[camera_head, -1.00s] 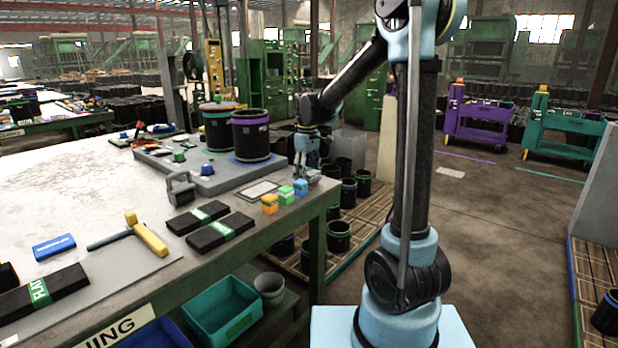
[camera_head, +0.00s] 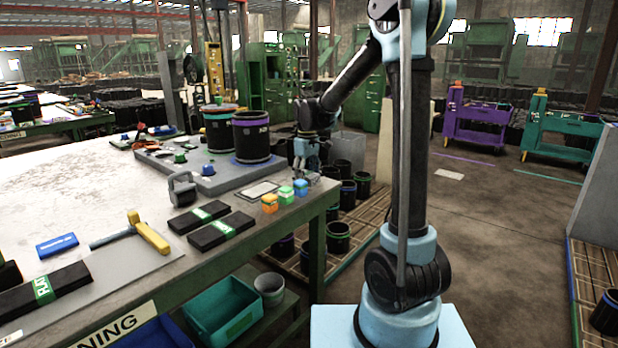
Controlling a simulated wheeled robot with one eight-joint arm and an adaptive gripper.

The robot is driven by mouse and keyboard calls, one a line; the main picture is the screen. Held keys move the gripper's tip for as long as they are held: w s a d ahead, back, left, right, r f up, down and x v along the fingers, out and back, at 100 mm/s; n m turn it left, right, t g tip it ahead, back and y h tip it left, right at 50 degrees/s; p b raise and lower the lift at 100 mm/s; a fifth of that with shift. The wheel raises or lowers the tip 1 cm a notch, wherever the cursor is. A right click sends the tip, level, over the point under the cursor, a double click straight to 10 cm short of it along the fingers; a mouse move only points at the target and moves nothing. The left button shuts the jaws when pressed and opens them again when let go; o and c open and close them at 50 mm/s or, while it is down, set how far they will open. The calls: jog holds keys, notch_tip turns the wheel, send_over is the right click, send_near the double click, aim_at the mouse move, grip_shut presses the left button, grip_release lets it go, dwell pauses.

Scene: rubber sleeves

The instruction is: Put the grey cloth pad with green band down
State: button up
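My gripper (camera_head: 308,166) is small in view, pointing down at the table's right edge, beside the coloured cubes. I cannot tell whether its fingers are open or shut, or whether they hold anything. No grey cloth pad with a green band can be made out clearly in or under it. Two dark, flat pads with green bands, a rear one (camera_head: 187,222) and a front one (camera_head: 208,237), lie side by side on the table (camera_head: 95,195), left of the gripper. A larger dark block with a green label (camera_head: 70,281) lies at the front left.
Orange, green and blue cubes (camera_head: 269,203) stand near the table edge, beside a pale framed card (camera_head: 258,190). Behind are a grey plate (camera_head: 207,182) with black sleeves (camera_head: 252,140) and a padlock-shaped weight (camera_head: 182,190). A yellow-headed hammer (camera_head: 150,236) lies left. Bare tabletop is at left.

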jog(key=shift+o, duration=1.3)
jog(key=shift+s+f, duration=0.1)
jog(key=shift+f, duration=0.35)
jog(key=shift+w+f, duration=0.3)
jog(key=shift+w, duration=0.05)
jog(key=shift+s+r, duration=0.2)
jog(key=shift+r, duration=0.1)
jog(key=shift+r, duration=0.1)
